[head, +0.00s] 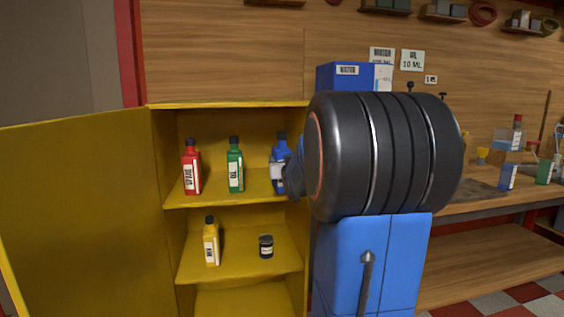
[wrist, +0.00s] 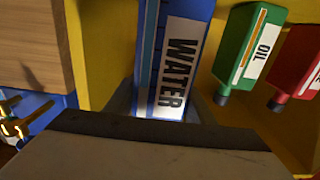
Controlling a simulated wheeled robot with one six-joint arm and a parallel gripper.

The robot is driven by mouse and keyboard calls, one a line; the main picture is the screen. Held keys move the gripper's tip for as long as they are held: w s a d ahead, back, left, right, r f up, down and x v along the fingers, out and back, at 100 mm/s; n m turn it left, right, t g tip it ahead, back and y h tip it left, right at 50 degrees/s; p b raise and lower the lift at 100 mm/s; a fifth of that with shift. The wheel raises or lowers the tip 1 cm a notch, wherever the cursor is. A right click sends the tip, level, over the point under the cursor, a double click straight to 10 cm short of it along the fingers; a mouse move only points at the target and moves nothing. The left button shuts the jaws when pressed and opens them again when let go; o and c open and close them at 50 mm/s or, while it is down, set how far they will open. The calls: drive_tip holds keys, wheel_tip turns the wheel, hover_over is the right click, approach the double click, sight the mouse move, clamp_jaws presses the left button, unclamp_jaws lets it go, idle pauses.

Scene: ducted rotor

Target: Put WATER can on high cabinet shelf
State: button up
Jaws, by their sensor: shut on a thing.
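The blue WATER can (head: 281,150) with a dark cap is at the right end of the upper shelf (head: 218,199) of the open yellow cabinet. Its white label with "WATER" shows close up in the wrist view (wrist: 177,70). My gripper (head: 287,174) reaches in from the right and is shut on the can, with a jaw on each side of it in the wrist view (wrist: 165,112). The can looks upright. Its base is partly hidden by my gripper, so I cannot tell whether it touches the shelf.
A green OIL can (head: 235,168) and a red can (head: 192,170) stand left of the WATER can. A yellow can (head: 211,243) and a dark jar (head: 266,246) are on the lower shelf. The cabinet door (head: 80,220) is open to the left. A blue WATER box (head: 340,78) stands right of the cabinet.

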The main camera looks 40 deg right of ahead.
drive_tip(key=f+x, duration=0.1)
drive_tip(key=x, duration=1.3)
drive_tip(key=shift+f, duration=0.3)
idle(0.5)
drive_tip(key=shift+f, duration=0.55)
idle(1.1)
drive_tip(key=o, duration=2.5)
drive_tip(key=shift+f, duration=0.1)
drive_tip(key=shift+c, duration=0.2)
drive_tip(key=shift+s, duration=0.15)
drive_tip(key=shift+r+v, duration=0.2)
drive_tip(key=shift+v, duration=4.75)
drive_tip(key=shift+a, duration=0.1)
